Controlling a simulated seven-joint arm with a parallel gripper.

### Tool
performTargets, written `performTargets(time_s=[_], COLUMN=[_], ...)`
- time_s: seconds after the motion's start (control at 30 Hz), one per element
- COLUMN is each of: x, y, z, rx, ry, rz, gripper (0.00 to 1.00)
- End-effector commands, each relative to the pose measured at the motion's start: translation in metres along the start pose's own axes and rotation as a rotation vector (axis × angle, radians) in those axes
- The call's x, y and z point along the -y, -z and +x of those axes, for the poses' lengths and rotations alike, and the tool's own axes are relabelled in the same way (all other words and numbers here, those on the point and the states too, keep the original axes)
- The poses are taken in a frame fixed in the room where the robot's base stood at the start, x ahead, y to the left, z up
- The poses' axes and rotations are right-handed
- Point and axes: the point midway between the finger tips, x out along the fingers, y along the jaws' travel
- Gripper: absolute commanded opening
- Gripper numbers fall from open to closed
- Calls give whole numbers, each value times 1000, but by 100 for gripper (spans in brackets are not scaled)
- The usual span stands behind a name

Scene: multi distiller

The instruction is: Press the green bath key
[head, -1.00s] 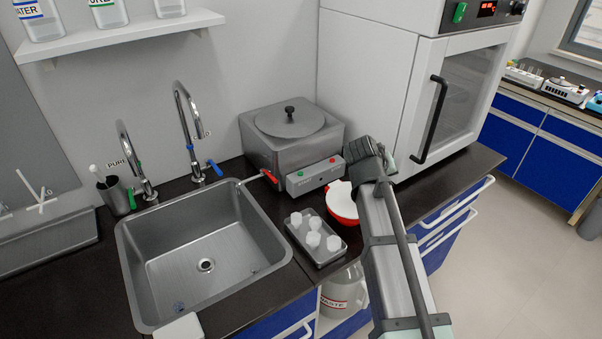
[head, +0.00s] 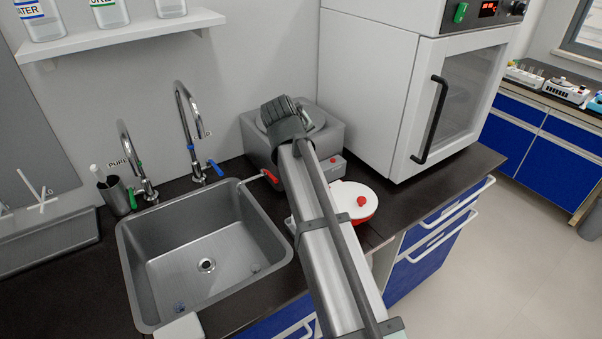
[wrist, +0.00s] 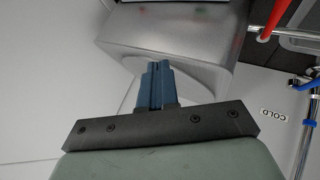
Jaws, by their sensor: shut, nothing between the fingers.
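The steel water bath (head: 262,145) stands at the back of the counter, left of the white cabinet. In the wrist view the bath's steel body (wrist: 185,45) is close, with faint red and green spots near the top edge; I cannot tell if these are the keys or reflections. My gripper (wrist: 158,68) is shut and empty, with its blue fingers together in front of the bath. The head view hides the fingertips.
The sink (head: 200,255) with its taps (head: 185,130) is to the left. A red lever (head: 270,177) sticks out left of the bath. A white-lidded red pan (head: 352,200) stands right of my arm. The white cabinet (head: 370,90) bounds the right side.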

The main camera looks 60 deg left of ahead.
Motion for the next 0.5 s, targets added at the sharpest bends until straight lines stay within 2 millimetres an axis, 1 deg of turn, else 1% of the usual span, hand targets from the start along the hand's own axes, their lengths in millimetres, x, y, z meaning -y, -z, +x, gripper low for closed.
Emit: performTargets(time_s=[0.27, 0.5], x=[0, 7], y=[-1, -9], z=[1, 10], rx=[1, 2], ry=[-1, -1], rz=[1, 1], gripper=[0, 0])
